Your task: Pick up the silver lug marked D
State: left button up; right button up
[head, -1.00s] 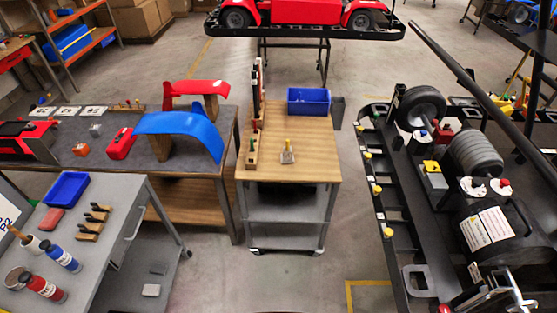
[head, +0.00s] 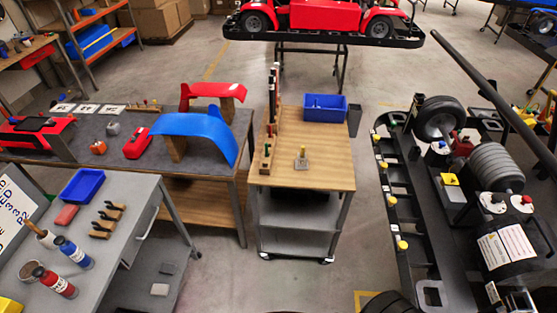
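No lug with a readable D shows in the head view. A small silver-grey block with a yellow upright top (head: 302,160) stands on the wooden top of the middle cart (head: 325,175). A small grey piece (head: 113,129) sits on the dark workbench at the left, beside an orange piece (head: 98,147). Any letters on these are too small to read. Neither of my grippers is in view.
A blue bin (head: 325,108) and a narrow rack of upright pieces (head: 268,150) are on the middle cart. A grey cart (head: 100,255) with bottles stands front left. A black kart chassis (head: 425,220) stands right. Floor between is clear.

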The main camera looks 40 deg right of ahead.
aim_at(302, 162)
jog(key=i, duration=1.1)
jog(key=z, duration=0.1)
